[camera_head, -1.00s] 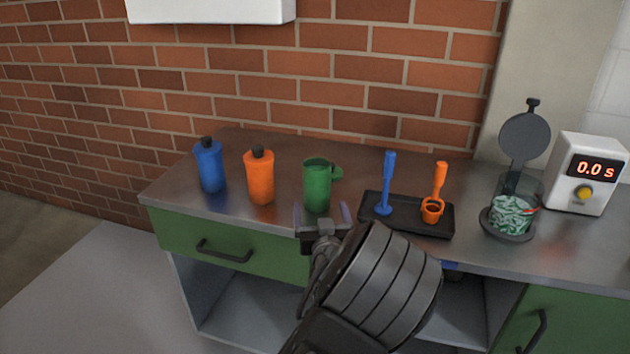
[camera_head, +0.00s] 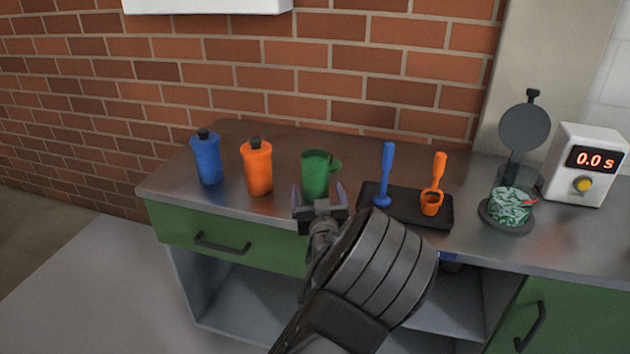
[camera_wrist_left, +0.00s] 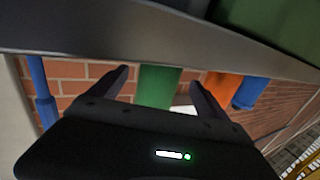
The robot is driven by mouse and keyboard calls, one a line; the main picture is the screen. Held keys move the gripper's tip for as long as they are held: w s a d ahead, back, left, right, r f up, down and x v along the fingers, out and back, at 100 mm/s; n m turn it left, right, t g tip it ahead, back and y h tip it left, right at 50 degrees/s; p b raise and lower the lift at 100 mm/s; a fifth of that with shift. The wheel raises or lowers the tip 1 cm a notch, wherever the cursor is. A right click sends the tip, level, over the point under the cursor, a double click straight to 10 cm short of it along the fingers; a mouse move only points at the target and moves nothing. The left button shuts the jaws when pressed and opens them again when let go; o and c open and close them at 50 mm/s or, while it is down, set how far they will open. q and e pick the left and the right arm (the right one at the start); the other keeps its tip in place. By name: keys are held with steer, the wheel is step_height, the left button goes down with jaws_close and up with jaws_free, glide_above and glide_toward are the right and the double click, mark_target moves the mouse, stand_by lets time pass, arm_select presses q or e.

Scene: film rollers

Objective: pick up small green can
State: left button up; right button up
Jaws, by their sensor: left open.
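The green can (camera_head: 315,175) stands upright on the metal counter, open-topped, with a green piece sticking out at its upper right. My left gripper (camera_head: 318,193) is open at the counter's front edge, its two fingers spread on either side of the can's lower part as seen from the head. In the left wrist view, which looks upside down, the can (camera_wrist_left: 157,86) shows between the two open fingers (camera_wrist_left: 158,80), with no visible contact. How far the fingers reach around it is hard to tell. My right gripper is not in view.
An orange bottle (camera_head: 257,170) and a blue bottle (camera_head: 207,160) stand left of the can. A black tray (camera_head: 408,213) with a blue tool (camera_head: 386,175) and an orange tool (camera_head: 433,185) lies close on its right. Farther right are a glass container (camera_head: 510,207) and a white timer (camera_head: 583,165).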

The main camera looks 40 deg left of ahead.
mark_target(315, 181)
arm_select(q)
steer(key=x, duration=0.5)
steer(key=shift+w, duration=0.1)
steer(key=shift+c, duration=0.2)
steer(key=shift+r, duration=0.1)
jaws_close()
stand_by(0.9)
